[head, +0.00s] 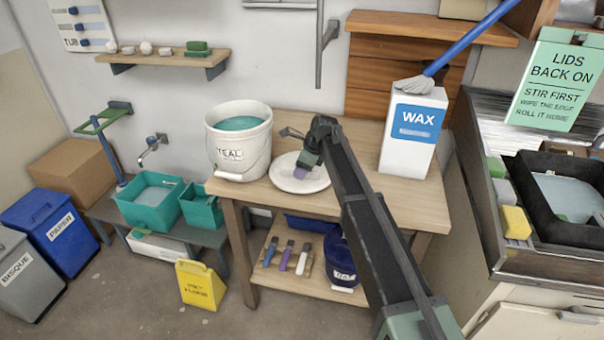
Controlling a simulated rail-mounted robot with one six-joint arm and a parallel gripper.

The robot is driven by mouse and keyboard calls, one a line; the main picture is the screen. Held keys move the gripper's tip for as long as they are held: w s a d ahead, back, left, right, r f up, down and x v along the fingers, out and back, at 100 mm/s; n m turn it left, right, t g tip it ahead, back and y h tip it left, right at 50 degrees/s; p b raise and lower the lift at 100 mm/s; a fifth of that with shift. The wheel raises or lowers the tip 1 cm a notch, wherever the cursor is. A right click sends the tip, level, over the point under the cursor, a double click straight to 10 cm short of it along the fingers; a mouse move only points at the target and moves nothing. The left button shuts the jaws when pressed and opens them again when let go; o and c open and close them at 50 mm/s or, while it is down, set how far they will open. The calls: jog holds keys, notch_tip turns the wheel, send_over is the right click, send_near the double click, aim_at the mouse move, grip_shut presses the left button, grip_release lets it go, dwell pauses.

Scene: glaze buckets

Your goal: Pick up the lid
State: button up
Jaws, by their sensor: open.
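The lid (287,182) is a round white disc lying flat on the wooden table (390,196), just right of the white bucket (228,164). The bucket is labelled TEAL, has no lid on it and holds teal glaze (240,123). My gripper (302,172) points down over the lid's middle and is open. A small purple part shows at its lower end; I cannot tell whether it belongs to the gripper or to the lid. My arm hides part of the lid's right side, and contact between gripper and lid cannot be made out.
A white WAX box (412,135) with a blue-handled brush (465,42) across its top stands at the table's back right. A dark blue bucket (342,262) and several coloured tools (285,256) are on the lower shelf. The table's front right is clear beyond my arm.

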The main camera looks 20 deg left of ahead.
grip_shut()
dwell(0.3)
